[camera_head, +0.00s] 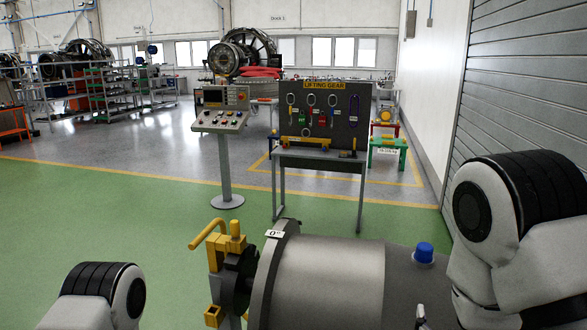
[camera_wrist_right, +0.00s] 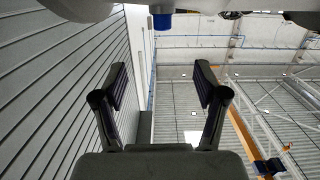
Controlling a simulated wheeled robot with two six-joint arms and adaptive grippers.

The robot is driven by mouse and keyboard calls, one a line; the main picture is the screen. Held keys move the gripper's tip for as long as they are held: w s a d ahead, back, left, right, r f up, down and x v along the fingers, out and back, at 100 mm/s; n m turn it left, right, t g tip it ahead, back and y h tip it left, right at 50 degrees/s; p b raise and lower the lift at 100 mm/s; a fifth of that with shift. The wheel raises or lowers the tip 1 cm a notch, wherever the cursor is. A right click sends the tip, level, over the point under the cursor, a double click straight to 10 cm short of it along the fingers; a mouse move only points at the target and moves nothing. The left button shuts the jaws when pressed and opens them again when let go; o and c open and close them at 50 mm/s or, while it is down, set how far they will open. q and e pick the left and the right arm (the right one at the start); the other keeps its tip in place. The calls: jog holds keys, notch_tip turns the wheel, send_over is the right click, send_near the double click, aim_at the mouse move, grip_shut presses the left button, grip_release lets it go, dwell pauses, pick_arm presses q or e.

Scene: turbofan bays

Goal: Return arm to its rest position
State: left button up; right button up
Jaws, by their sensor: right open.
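My right arm (camera_head: 520,225) is bent at the right edge of the head view, with a white link and a black joint cover. In the right wrist view, my right gripper (camera_wrist_right: 160,82) is open, with two dark fingers spread wide and nothing between them. Wall and ceiling structure show beyond the fingers. Part of my left arm (camera_head: 100,298) shows at the lower left of the head view. My left gripper is out of view.
A grey cylindrical machine (camera_head: 325,280) with a yellow handle (camera_head: 208,234) stands close in front. Beyond are a control pedestal (camera_head: 224,150) and a lifting gear board (camera_head: 322,120). A slatted shutter (camera_head: 520,80) is at right. Green floor (camera_head: 100,215) is clear at left.

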jog(key=s+f+g+y+b, duration=0.1)
jog(key=s+f+g+b, duration=0.4)
jog(key=f, duration=1.1)
jog(key=s+f+g+y, duration=0.1)
jog(key=s+f+g, duration=0.3)
jog(key=s+f, duration=0.75)
jog(key=s+a+f+n+g+y, duration=0.2)
jog(key=s+a+f+g, duration=0.1)
jog(key=s+f+g, duration=0.4)
jog(key=s+f, duration=0.3)
jog(key=shift+s+f+b, duration=0.15)
jog(key=shift+f+b, duration=0.15)
jog(key=shift+b, duration=0.05)
